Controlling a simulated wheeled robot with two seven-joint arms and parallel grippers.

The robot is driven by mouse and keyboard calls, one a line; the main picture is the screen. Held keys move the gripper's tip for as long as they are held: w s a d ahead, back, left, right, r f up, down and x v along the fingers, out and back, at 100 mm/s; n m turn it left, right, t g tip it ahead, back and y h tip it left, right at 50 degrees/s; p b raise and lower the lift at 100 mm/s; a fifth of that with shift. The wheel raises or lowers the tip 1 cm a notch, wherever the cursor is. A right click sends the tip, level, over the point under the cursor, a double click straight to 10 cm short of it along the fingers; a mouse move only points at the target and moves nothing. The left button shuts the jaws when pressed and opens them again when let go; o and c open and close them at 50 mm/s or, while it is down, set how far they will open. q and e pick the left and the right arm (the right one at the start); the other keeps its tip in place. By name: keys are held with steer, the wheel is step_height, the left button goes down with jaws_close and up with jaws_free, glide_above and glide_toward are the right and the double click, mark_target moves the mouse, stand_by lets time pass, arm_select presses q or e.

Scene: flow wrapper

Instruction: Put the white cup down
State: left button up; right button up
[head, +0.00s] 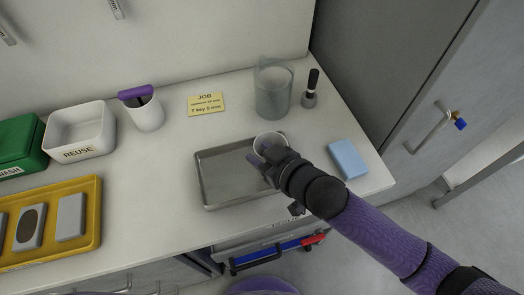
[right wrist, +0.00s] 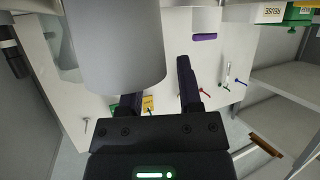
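The white cup (head: 268,140) is at the back right corner of the metal tray (head: 222,205), partly hidden by my right gripper. I cannot tell for sure whether its base rests on the tray. My right gripper (head: 264,163) is right at the cup. In the right wrist view the cup (right wrist: 115,45) looms large and upright on the left. The gripper's fingers (right wrist: 160,88) stand apart; one is partly hidden by the cup, the other is to its right with a visible gap. My left gripper is not in view.
A clear beaker (head: 273,92) and a dark-capped bottle (head: 310,90) stand behind the tray. A blue block (head: 347,159) lies to the right. A white cup with a purple item (head: 146,112), the REUSE bin (head: 80,135) and a yellow tray (head: 98,205) are left.

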steer(key=shift+r, duration=0.1)
steer(key=shift+s+d+r, duration=0.2)
steer(key=p+v, duration=0.3)
steer(key=v, duration=0.8)
steer(key=shift+s+p, duration=0.15)
steer(key=shift+p, duration=0.15)
steer(key=shift+d+r, duration=0.1)
